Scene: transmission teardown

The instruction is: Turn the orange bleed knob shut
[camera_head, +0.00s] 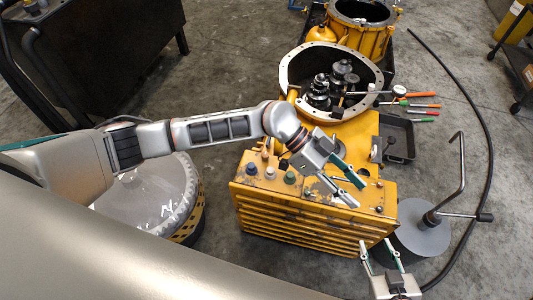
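A yellow ribbed gearbox housing (300,222) stands in the middle, with several small knobs and caps on its top. I cannot tell for sure which is the orange bleed knob; a small orange-brown one (265,155) sits at the top left, behind a dark blue cap (252,168). A green cap (290,178) is nearer my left gripper. My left gripper (360,195) is over the right part of the housing top, its two fingers apart and nothing between them. My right gripper (378,245) is low at the housing's front right corner, fingers apart and empty.
A round open casing (290,80) holding dark gears stands behind. A black tray (400,138) and coloured-handled tools (422,105) lie to the right. A grey disc stand (420,240) with a bent rod is at the right. A clear-covered drum (140,200) stands left.

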